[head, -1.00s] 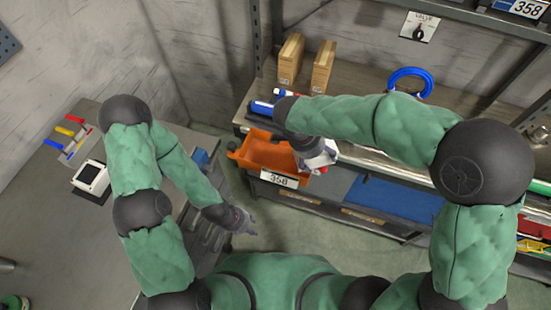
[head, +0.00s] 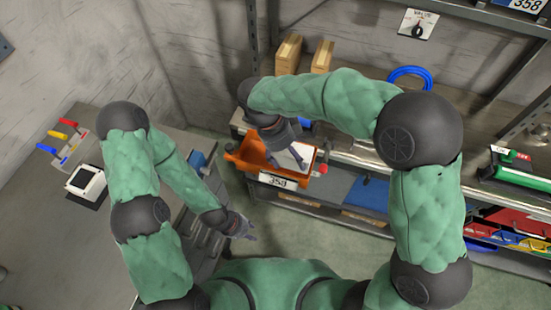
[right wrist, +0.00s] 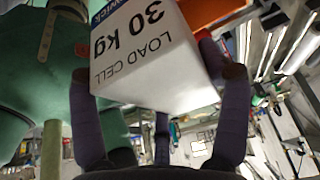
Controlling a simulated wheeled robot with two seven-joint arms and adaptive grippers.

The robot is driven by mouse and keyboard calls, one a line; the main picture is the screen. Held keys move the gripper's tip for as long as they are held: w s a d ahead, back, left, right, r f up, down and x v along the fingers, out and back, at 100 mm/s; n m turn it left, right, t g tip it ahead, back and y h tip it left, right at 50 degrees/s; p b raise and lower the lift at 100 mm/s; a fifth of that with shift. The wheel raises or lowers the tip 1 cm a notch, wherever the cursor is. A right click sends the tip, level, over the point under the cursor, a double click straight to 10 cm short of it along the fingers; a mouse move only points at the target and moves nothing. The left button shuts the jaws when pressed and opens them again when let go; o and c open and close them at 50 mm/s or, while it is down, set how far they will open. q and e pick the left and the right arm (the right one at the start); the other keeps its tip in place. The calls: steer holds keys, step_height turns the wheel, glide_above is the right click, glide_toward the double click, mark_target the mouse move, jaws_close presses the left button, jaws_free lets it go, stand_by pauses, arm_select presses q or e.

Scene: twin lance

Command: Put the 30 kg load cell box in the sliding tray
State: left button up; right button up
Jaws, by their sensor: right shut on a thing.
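The white load cell box (head: 297,156) is in my right gripper (head: 287,155). In the right wrist view the box (right wrist: 150,60) shows "30 kg" and "LOAD CELL" between the fingers (right wrist: 160,95), which are shut on it. In the head view the box appears over the right part of an orange tray (head: 240,158) with a "358" label on its front. I cannot tell whether the box touches the tray. My left gripper (head: 245,228) hangs low beside the grey bench, apart from the box; its finger opening is unclear.
The tray is at the left end of a shelf unit. Two wooden blocks (head: 288,54) and a blue ring (head: 409,73) are on the upper shelf. A blue panel (head: 367,194) lies right of the tray. A white device (head: 85,181) is on the left bench (head: 45,215).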

steer(key=w+a+f, duration=0.1)
steer(key=f, duration=0.1)
steer(key=w+a+f+b, duration=0.1)
steer(key=w+f, duration=0.1)
steer(key=w+a+f, duration=0.2)
steer(key=shift+w+f+b, duration=0.15)
steer(key=shift+f+b, duration=0.05)
steer(key=shift+b, duration=0.15)
steer(key=shift+w+f+b, duration=0.1)
steer(key=shift+f+b, duration=0.5)
steer(key=shift+f, duration=1.05)
steer(key=shift+f, duration=0.2)
steer(key=o, duration=1.6)
steer(key=shift+c, duration=0.2)
steer(key=shift+r, duration=0.25)
steer(key=p+v, duration=0.3)
steer(key=v, duration=0.8)
steer(key=shift+r, duration=0.4)
